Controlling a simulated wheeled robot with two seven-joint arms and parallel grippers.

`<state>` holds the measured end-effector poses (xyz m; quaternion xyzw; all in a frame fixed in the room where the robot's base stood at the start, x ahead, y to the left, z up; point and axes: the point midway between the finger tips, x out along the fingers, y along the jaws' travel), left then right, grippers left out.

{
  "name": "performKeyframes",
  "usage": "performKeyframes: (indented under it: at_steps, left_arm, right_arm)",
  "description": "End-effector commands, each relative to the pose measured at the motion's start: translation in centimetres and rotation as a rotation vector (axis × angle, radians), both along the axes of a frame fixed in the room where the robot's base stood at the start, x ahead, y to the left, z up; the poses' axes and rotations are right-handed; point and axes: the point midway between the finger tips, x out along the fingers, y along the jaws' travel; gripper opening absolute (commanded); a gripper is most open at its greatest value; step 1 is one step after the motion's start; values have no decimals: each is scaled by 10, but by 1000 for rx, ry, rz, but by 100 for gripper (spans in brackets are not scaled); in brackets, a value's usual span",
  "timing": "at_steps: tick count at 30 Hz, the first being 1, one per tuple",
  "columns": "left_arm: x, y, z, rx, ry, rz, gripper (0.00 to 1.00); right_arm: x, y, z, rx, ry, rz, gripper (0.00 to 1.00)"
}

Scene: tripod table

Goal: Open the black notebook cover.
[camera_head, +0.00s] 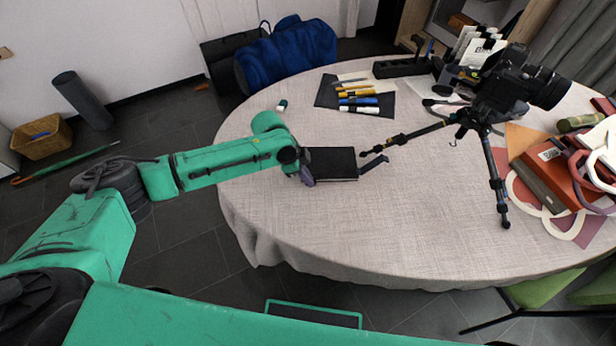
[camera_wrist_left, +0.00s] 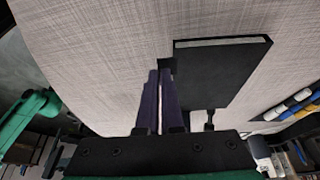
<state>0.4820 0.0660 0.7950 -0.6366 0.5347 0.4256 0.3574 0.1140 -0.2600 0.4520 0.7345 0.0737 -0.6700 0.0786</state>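The black notebook (camera_head: 332,160) lies closed and flat on the light tablecloth, near the left front of the round table. In the left wrist view its black cover (camera_wrist_left: 222,75) faces the camera, with a pale page edge along the top. My left gripper (camera_head: 306,177) is at the notebook's lower left corner in the head view. In the left wrist view its two dark purple fingers (camera_wrist_left: 160,92) lie close together beside the notebook, with only a thin light strip between them. No cover is between them. Whether a fingertip touches the notebook is unclear. My right gripper is not seen.
A camera on a tripod (camera_head: 484,130) stands to the right, one leg reaching close to the notebook. A dark bar (camera_head: 374,163) lies by the notebook's right edge. Pens on a black mat (camera_head: 385,105) are behind. The front tablecloth (camera_head: 400,230) is clear.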

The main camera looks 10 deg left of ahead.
Motion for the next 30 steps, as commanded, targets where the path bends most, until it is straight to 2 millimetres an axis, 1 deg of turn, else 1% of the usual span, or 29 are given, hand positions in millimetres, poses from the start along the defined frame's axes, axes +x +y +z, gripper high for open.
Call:
performKeyframes:
  at_steps: [9,14,20,30]
  left_arm:
    - [1,0,1,0,2,0,0]
    - [2,0,6,-6,29,2,0]
    - [7,0,20,-23,122,3,0]
    - [23,3,51,-24,122,0,0]
  right_arm:
    - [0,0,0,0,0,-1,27]
    - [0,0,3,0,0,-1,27]
    - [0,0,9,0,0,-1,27]
    - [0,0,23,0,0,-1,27]
